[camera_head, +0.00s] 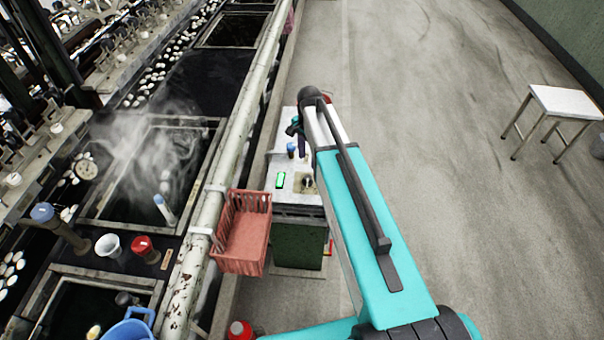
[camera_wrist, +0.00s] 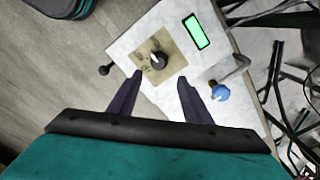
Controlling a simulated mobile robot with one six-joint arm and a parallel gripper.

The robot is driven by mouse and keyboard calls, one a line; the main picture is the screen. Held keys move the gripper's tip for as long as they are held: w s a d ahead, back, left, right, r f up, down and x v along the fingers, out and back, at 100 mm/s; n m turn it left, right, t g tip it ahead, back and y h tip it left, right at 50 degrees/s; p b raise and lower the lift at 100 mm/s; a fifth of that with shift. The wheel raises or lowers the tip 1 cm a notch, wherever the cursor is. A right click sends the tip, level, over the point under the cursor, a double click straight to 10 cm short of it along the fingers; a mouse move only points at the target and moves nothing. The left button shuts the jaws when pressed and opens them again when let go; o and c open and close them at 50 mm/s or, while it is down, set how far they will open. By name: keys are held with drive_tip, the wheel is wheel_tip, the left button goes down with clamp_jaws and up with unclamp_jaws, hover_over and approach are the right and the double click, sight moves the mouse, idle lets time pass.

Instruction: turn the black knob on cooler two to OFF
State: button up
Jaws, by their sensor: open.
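The cooler (camera_head: 298,220) is a box with a light top and a dark green front, standing beside the long pipe. Its black knob (camera_wrist: 158,61) sits on a tan square plate with small markings in the wrist view. The knob also shows small in the head view (camera_head: 308,183). The knob has a pale pointer mark; I cannot read the label it points at. My gripper (camera_wrist: 160,84) is open and empty, its two dark fingers apart, pointing toward the plate with the knob ahead between them. In the head view the arm hides part of the cooler, and the fingers are hard to make out.
A lit green display (camera_wrist: 197,31) and a blue-topped tap or valve (camera_wrist: 220,92) are near the knob. A small black lever (camera_wrist: 104,70) is on the other side. A red basket (camera_head: 243,232) hangs on the pipe (camera_head: 215,190). A white stool (camera_head: 565,102) stands right; the floor between is clear.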

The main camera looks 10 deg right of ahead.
sight(308, 176)
drive_tip(key=shift+f+p, duration=1)
drive_tip(key=shift+f, duration=3.65)
